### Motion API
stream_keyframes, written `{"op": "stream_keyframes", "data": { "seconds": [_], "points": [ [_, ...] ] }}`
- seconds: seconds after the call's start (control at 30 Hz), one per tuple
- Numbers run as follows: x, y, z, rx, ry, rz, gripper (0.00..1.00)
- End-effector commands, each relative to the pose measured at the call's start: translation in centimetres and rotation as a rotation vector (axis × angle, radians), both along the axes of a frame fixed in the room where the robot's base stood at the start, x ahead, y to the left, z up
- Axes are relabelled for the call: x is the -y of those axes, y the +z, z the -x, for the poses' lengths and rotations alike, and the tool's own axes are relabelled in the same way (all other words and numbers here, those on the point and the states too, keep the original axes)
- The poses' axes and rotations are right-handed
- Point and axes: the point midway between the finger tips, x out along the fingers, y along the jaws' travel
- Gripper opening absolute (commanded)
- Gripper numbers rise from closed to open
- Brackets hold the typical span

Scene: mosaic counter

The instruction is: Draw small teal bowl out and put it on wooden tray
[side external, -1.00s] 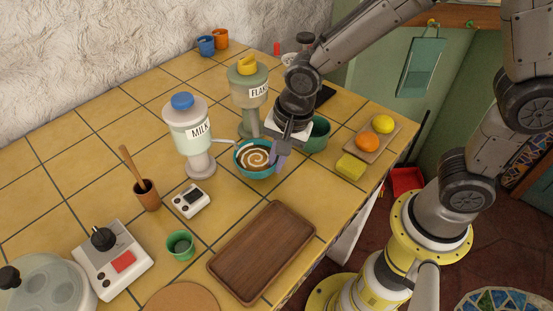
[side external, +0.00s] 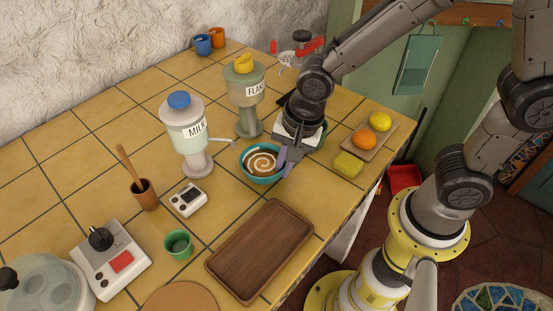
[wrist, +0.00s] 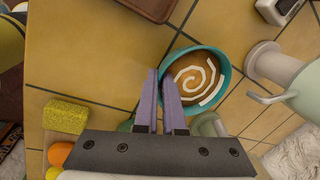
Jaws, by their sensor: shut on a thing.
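The small teal bowl (side external: 262,164) holds a brown filling with a white spiral and stands level just right of the MILK dispenser (side external: 187,135). In the wrist view the bowl (wrist: 222,68) shows to the right of the fingers. My gripper (side external: 285,162) has its two purple fingers pinched on the bowl's near right rim; the fingertips also show in the wrist view (wrist: 164,77). I cannot tell whether the bowl touches the counter. The wooden tray (side external: 260,250) is dark, rectangular and empty, nearer the front edge. Its edge shows at the top of the wrist view (wrist: 150,8).
The FLAKES dispenser (side external: 245,100) stands behind the bowl. A green bowl (side external: 323,134) is mostly hidden behind my gripper. A yellow sponge (side external: 348,165) and a fruit board (side external: 353,150) lie to the right. A small green cup (side external: 178,244) stands left of the tray. Tiles between bowl and tray are clear.

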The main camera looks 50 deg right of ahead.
Motion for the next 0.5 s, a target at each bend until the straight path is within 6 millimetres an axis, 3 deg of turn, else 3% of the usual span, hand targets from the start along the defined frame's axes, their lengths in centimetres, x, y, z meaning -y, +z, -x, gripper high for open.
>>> {"op": "stream_keyframes", "data": {
  "seconds": [0.2,0.5],
  "points": [
    [0.0,-0.1,1.4,-0.004,0.001,0.002,0.0],
    [0.1,-0.1,1.6,-0.005,0.0,0.002,0.0]
  ]
}}
